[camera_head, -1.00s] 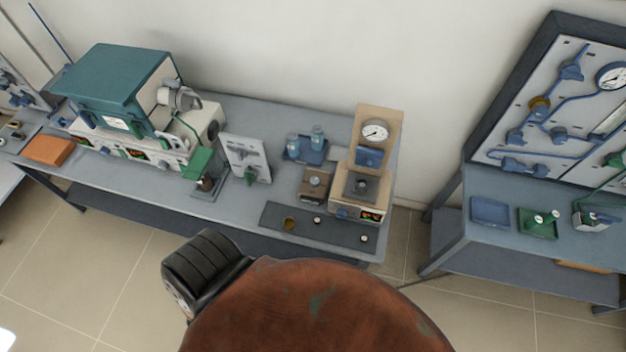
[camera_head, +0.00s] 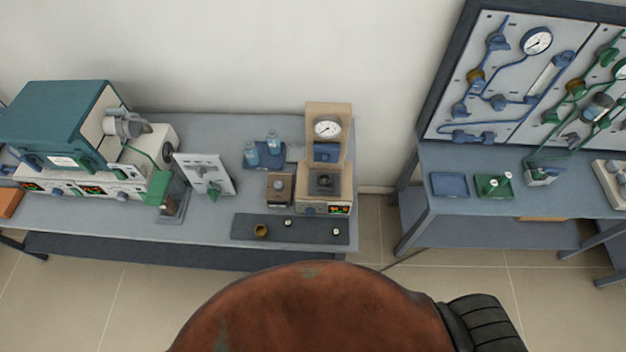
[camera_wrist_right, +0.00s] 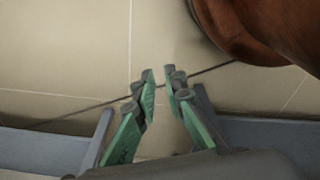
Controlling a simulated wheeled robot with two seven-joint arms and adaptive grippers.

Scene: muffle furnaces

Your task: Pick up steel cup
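No cup can be named as steel with certainty. On the dark mat (camera_head: 312,236) at the front of the left table stand a small brass-coloured cup (camera_head: 260,231) and two tiny pale-topped pieces (camera_head: 288,222), one of them at the mat's right (camera_head: 336,231). They are too small to tell their material. My right gripper (camera_wrist_right: 161,76) shows in the right wrist view, its green-padded fingers apart with nothing between them, above the floor and away from the mat. My left gripper is not in view.
The left table (camera_head: 230,120) carries a teal furnace (camera_head: 60,125), an upright grey panel (camera_head: 205,175), blue bottles (camera_head: 262,150) and a beige gauge device (camera_head: 326,165). A second table (camera_head: 440,205) with a pipe panel stands right. Tiled floor lies between the tables.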

